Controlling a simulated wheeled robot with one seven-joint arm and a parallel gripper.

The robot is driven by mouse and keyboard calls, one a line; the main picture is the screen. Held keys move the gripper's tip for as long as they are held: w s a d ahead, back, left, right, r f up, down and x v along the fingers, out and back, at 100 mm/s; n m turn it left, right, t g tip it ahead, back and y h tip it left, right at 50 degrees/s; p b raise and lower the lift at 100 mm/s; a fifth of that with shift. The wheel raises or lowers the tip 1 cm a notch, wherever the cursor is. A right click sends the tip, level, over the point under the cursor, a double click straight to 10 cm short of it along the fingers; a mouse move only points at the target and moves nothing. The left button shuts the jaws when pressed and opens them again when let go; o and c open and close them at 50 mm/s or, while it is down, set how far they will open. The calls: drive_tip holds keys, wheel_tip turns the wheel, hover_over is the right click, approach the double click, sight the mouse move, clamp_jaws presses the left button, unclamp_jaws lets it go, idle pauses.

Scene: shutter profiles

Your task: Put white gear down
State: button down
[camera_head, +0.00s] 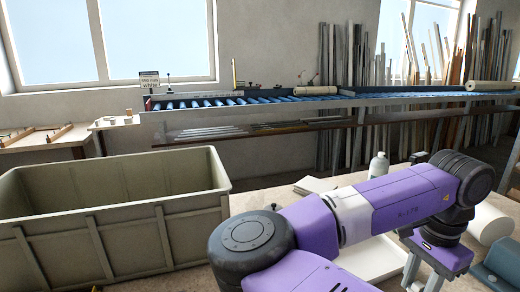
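My gripper (424,275) hangs from my purple arm at the lower right, pointing down over the worktable. Its two grey fingers stand apart where they show, but their tips run out of the bottom of the picture. I cannot tell whether anything is between them. I cannot make out a white gear anywhere in this view. A white, shallow tray-like thing (378,262) lies on the table to the left of the gripper, partly covered by my arm.
A large grey-green crate (110,225) stands at left. A white bottle (378,166) stands behind my arm. A white roll (490,224) and a blue-grey rounded thing (500,265) lie at right. A blue roller conveyor (250,101) runs along the back.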

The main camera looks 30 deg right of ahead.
sight(416, 291)
drive_tip(key=shift+f, duration=1.6)
drive_tip(key=shift+r, duration=0.1)
